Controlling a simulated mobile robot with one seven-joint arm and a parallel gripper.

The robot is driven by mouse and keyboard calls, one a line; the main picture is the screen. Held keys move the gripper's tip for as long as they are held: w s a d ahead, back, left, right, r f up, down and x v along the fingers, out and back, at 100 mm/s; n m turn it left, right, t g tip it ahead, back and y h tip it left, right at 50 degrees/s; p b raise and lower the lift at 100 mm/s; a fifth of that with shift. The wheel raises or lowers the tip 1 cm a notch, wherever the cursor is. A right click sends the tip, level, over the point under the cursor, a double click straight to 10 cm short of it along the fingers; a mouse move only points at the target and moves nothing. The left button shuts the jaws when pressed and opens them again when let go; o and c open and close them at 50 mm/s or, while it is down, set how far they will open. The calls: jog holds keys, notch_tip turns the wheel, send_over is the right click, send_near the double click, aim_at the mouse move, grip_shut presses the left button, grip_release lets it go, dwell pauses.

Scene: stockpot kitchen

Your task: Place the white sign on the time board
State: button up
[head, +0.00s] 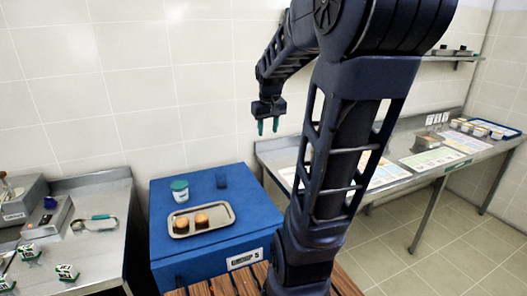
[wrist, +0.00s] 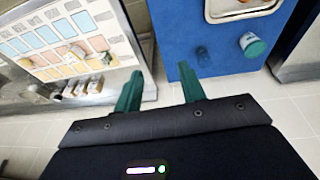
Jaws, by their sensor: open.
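My gripper (head: 268,126) hangs in the air in front of the tiled wall, above and right of the blue chest. In the wrist view my gripper (wrist: 158,74) is open, with two green fingers apart and nothing between them. A board with coloured rectangles (wrist: 35,42) lies on the metal counter at the wrist view's left, apart from my fingers. Several printed sheets (head: 433,158) lie on the right counter in the head view; I cannot tell which is the time board. Small white upright signs (head: 436,118) stand at that counter's back, too small to read.
A blue chest (head: 165,240) holds a metal tray (head: 180,232) with two round brown items, a white tub with a green lid (head: 180,190) and a blue cup (head: 221,178). A left counter (head: 105,262) carries small boxes. My arm hides part of the right counter (head: 275,152).

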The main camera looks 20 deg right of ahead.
jog(key=s+a+t, duration=0.1)
jog(key=s+a, duration=0.3)
jog(key=s, duration=0.3)
jog(key=s+a, duration=0.4)
jog(key=s, duration=0.3)
jog(key=shift+s+f+t+y, duration=0.4)
